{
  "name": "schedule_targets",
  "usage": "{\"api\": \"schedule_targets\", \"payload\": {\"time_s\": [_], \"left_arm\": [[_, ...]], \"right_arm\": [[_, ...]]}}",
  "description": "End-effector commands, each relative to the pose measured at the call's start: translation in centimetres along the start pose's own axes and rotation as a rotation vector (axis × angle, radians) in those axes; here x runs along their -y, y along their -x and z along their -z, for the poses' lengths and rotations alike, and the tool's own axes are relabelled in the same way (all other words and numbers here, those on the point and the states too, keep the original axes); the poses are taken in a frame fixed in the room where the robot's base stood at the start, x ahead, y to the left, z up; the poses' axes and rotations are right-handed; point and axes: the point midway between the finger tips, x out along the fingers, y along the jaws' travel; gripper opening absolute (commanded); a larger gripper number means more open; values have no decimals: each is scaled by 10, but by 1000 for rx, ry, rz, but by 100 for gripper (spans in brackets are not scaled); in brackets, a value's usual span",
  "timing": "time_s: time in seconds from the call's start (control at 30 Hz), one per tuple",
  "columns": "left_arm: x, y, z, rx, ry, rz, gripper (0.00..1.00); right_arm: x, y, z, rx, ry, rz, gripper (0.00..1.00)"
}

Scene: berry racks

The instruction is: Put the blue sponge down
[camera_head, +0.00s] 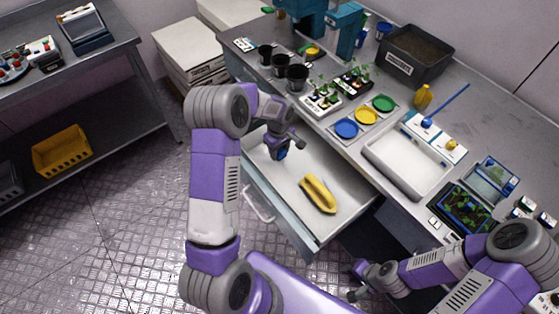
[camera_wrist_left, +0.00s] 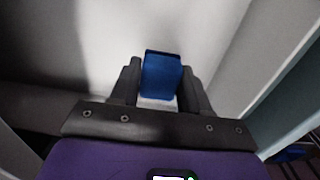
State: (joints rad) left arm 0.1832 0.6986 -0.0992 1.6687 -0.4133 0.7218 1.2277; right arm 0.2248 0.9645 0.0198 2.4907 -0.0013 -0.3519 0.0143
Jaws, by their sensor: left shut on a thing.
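The blue sponge (camera_wrist_left: 162,76) is between the two fingers of my left gripper (camera_wrist_left: 160,90), seen in the left wrist view. In the head view my left gripper (camera_head: 279,153) is over the back left part of the open drawer (camera_head: 276,181), with a bit of the blue sponge (camera_head: 282,154) showing under it. I cannot tell whether the sponge touches the drawer floor. My right gripper (camera_head: 354,280) is at the bottom of the head view, in front of the bench and away from the sponge; its fingers are too small to read.
A yellow object (camera_head: 318,194), perhaps a glove, lies in the drawer's front right part. The drawer floor between it and my left gripper is clear. Above, the bench holds black pots (camera_head: 297,77), seedling trays, coloured dishes (camera_head: 346,128) and a white tray (camera_head: 372,153).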

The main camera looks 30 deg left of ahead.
Motion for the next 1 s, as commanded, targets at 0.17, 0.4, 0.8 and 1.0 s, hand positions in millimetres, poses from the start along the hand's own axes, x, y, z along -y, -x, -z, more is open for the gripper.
{"api": "schedule_targets", "payload": {"time_s": [0.17,0.4,0.8,1.0], "left_arm": [[0,-16,0,0,0,1,22],[1,-47,0,1,-1,1,22],[0,-54,0,-1,-2,0,22],[0,-52,0,0,-2,0,71]], "right_arm": [[-1,-3,0,0,0,0,38],[-4,-10,1,0,0,0,38],[-5,-14,1,0,0,0,38],[-5,-13,1,0,0,0,38]]}}
